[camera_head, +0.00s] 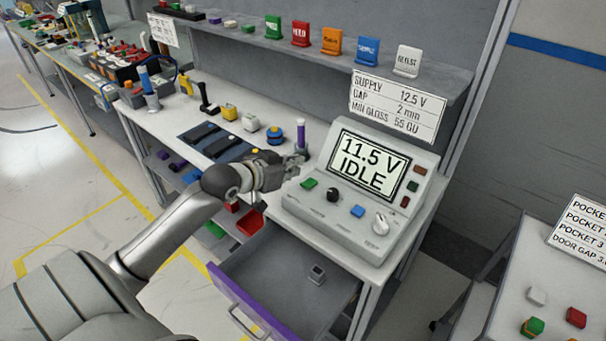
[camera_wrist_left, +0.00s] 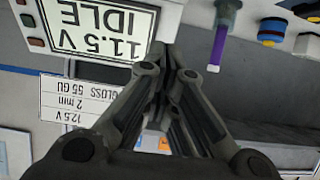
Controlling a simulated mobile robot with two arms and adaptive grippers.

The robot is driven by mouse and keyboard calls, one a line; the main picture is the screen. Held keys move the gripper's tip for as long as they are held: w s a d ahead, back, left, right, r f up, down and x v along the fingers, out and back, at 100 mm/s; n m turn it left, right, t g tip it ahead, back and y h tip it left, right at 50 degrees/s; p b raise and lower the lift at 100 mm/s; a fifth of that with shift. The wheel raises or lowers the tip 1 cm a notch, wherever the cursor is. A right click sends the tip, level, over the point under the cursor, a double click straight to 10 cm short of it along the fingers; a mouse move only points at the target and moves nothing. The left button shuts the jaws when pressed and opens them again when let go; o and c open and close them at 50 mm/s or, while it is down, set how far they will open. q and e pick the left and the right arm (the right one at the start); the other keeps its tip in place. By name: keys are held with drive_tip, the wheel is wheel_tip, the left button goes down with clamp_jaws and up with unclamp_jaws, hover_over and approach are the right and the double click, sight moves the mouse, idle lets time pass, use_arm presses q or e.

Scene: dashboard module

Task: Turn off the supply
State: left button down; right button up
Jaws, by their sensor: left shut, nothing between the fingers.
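The supply (camera_head: 330,218) is a grey console on the right end of the bench. Its screen (camera_head: 366,163) reads "11.5 V IDLE". On its sloped front are a green button (camera_head: 309,183), a black knob (camera_head: 333,195), a blue button (camera_head: 357,211) and a pale knob (camera_head: 380,223). Small red, green and brown pieces sit right of the screen. My left gripper (camera_head: 297,163) is shut and empty, just left of the console, near the green button. The left wrist view shows its closed fingers (camera_wrist_left: 175,62) beside the screen (camera_wrist_left: 98,25), upside down. My right gripper is not in view.
A sign (camera_head: 397,105) above the console reads "SUPPLY 12.5 V, GAP 2 mm, MIN GLOSS 55 GU". An open drawer (camera_head: 285,277) juts out below the bench with a small grey item inside. A purple-handled tool (camera_head: 301,133) and a blue-yellow piece (camera_head: 275,135) stand behind my gripper.

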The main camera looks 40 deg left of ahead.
use_arm(q)
hover_over(304, 186)
drive_tip(key=shift+w+f+p, duration=0.25)
drive_tip(key=shift+f+p, duration=0.15)
drive_tip(key=shift+f, duration=0.55)
drive_tip(key=f, duration=0.3)
drive_tip(key=shift+s+f+p, duration=0.2)
drive_tip(key=shift+s+p, duration=0.05)
drive_tip(key=shift+p, duration=0.15)
drive_tip(key=shift+s+a+f, duration=0.1)
drive_tip(key=shift+s+f, duration=0.05)
drive_tip(key=shift+f, duration=0.25)
